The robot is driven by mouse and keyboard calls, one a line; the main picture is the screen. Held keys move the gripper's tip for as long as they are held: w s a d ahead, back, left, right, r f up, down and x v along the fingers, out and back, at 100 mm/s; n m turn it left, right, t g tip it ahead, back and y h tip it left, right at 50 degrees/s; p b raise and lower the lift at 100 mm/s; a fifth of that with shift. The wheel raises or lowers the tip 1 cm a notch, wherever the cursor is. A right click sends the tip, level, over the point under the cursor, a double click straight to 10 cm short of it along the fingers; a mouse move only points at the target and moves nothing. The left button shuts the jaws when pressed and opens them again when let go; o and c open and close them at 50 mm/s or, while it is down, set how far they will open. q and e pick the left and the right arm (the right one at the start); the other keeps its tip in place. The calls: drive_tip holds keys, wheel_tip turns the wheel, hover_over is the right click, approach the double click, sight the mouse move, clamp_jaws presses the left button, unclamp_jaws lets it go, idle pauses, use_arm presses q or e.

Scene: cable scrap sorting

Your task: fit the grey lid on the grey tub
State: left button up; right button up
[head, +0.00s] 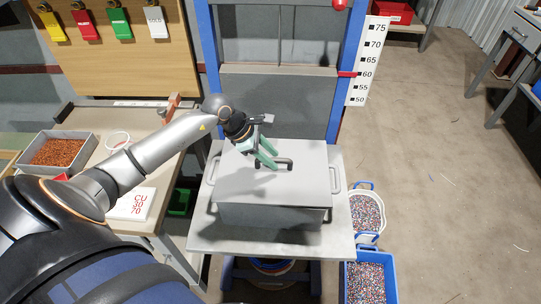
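The grey lid (235,183) lies flat over the top of the grey tub (270,217), with a dark bar handle (290,164) in its middle. Whether its rim is fully seated all round is too fine to tell. The tub has a loop handle on each side and stands on a light grey platform. My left gripper (275,160) has green fingers and is at the lid's handle. The fingers are spread apart, with a gap between the tips, one on each side of the bar. My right gripper is not in view.
The platform (215,236) stands before a blue-framed lift with a height scale (364,62). At left, a bench holds a grey tray of copper scrap (90,165) and a CU card (130,204). A white basket (380,212) and blue crate (350,293) of granules stand at right.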

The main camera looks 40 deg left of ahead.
use_arm(q)
drive_tip(key=shift+o, duration=0.9)
drive_tip(key=shift+f, duration=0.1)
drive_tip(key=v, duration=1.2)
drive_tip(key=shift+s+r, duration=0.15)
drive_tip(key=shift+r, duration=0.15)
drive_tip(key=shift+a, duration=0.1)
